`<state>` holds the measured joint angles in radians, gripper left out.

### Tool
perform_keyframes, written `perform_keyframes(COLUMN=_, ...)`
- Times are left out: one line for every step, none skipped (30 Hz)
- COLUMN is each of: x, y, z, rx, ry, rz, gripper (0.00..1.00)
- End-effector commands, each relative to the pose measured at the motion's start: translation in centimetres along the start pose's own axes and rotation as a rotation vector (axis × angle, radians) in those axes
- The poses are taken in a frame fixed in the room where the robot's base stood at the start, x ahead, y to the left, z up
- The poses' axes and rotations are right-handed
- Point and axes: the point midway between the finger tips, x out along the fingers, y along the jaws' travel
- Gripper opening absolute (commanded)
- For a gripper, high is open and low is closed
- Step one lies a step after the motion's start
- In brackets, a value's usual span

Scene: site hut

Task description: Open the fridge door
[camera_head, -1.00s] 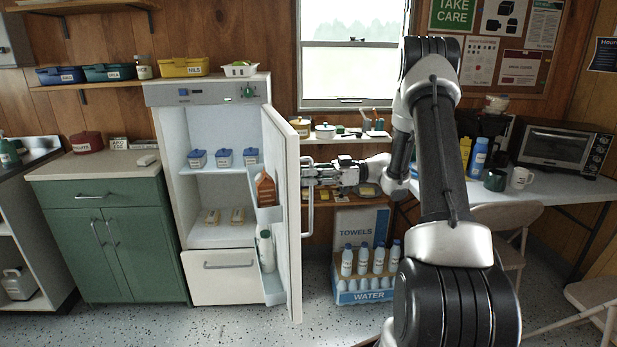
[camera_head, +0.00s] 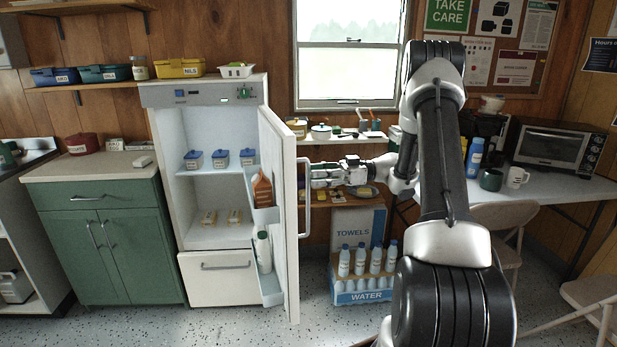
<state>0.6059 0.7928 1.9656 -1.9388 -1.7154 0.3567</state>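The white fridge (camera_head: 207,94) stands at the left centre. Its door (camera_head: 292,270) is swung wide open to the right and shows nearly edge-on, with the shelves inside exposed. The door's long vertical handle (camera_head: 307,224) is on its right-hand face. My gripper (camera_head: 318,176) reaches in from the right at the height of the handle's upper part, with its tip close to the handle. I cannot tell whether the fingers are around the handle, touching it or apart from it.
Blue tubs (camera_head: 220,157) sit on the fridge shelf; a carton (camera_head: 262,188) and a white bottle (camera_head: 263,250) stand in the door. A water bottle crate (camera_head: 362,296) is on the floor right of the door. Floor in front of the fridge is clear.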

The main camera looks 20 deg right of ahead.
Motion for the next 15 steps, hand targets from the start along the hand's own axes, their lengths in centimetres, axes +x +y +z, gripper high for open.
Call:
perform_keyframes(x=-1.3, y=0.1, z=0.0, rx=-0.002, ry=-0.001, rz=0.003, gripper=0.34)
perform_keyframes(x=-2.0, y=0.1, z=0.0, rx=-0.002, ry=0.000, rz=0.005, gripper=0.34)
perform_keyframes(x=-2.9, y=0.1, z=0.0, rx=-0.002, ry=0.000, rz=0.003, gripper=0.34)
perform_keyframes(x=-3.6, y=0.1, z=0.1, rx=-0.002, ry=-0.001, rz=0.004, gripper=0.34)
perform_keyframes(x=-4.3, y=0.0, z=0.1, rx=-0.001, ry=-0.001, rz=0.004, gripper=0.34)
perform_keyframes(x=-5.1, y=0.0, z=0.1, rx=0.000, ry=0.000, rz=0.002, gripper=0.34)
perform_keyframes(x=-5.7, y=0.0, z=0.0, rx=-0.001, ry=0.000, rz=0.003, gripper=0.34)
perform_keyframes(x=-6.2, y=0.0, z=0.0, rx=-0.001, ry=0.000, rz=0.003, gripper=0.34)
perform_keyframes(x=-6.8, y=0.0, z=0.1, rx=-0.001, ry=-0.001, rz=0.002, gripper=0.34)
perform_keyframes(x=-7.2, y=0.0, z=0.1, rx=-0.001, ry=-0.001, rz=0.001, gripper=0.34)
perform_keyframes(x=-7.6, y=0.0, z=0.0, rx=-0.001, ry=-0.001, rz=0.001, gripper=0.34)
perform_keyframes(x=-7.9, y=0.0, z=0.0, rx=-0.001, ry=0.000, rz=0.001, gripper=0.34)
perform_keyframes(x=-8.1, y=0.0, z=0.0, rx=0.000, ry=0.001, rz=0.000, gripper=0.34)
perform_keyframes(x=-8.3, y=0.0, z=0.0, rx=0.000, ry=0.001, rz=0.000, gripper=0.34)
perform_keyframes(x=-8.5, y=0.0, z=0.0, rx=0.000, ry=0.000, rz=0.000, gripper=0.34)
